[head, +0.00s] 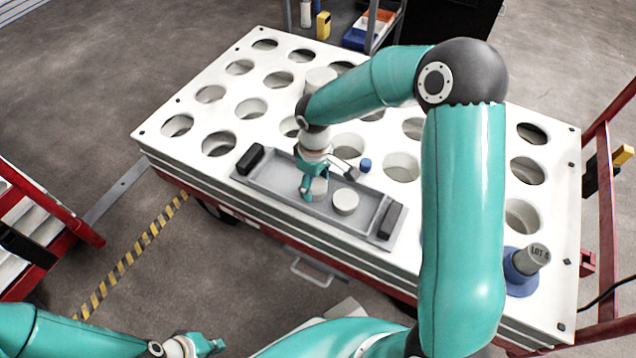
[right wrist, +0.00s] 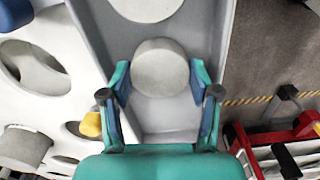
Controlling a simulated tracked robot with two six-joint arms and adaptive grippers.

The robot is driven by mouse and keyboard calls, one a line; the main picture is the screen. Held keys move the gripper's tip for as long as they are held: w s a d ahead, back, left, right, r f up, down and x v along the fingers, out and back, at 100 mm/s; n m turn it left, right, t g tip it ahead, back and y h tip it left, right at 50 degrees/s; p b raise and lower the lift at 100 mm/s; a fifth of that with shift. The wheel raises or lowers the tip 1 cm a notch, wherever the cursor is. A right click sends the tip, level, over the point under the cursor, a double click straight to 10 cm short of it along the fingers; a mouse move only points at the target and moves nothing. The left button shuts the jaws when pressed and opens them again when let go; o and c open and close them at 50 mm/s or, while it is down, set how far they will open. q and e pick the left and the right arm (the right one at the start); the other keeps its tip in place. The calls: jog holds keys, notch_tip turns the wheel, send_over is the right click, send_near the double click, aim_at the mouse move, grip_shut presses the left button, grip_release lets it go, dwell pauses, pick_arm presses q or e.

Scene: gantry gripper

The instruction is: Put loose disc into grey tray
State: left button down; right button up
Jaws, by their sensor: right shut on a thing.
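The grey tray (head: 270,185) is long and shallow, with a black handle at each end, and lies on the white table. My right gripper (head: 313,190) reaches down over the tray's middle. It is shut on a pale grey disc (right wrist: 160,66), which sits between its fingers in the right wrist view. I cannot tell whether that disc touches the tray floor. A second pale disc (head: 345,202) lies in the tray, right of the gripper; it also shows in the right wrist view (right wrist: 147,6). My left gripper (head: 208,346) is low at the left, away from the tray, its jaws unclear.
The white table (head: 160,138) has several round holes, some holding pale discs or cylinders. A small blue piece (head: 365,165) is just behind the tray. A grey "LOT" cylinder (head: 532,257) tilts in a blue holder at the right. Red frames stand at both sides.

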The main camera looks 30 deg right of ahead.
aim_at(316, 185)
jog(key=shift+f, duration=0.15)
jog(key=o, duration=1.3)
jog(key=shift+r, duration=0.2)
notch_tip(316, 185, up, 12)
jog(key=p, duration=0.4)
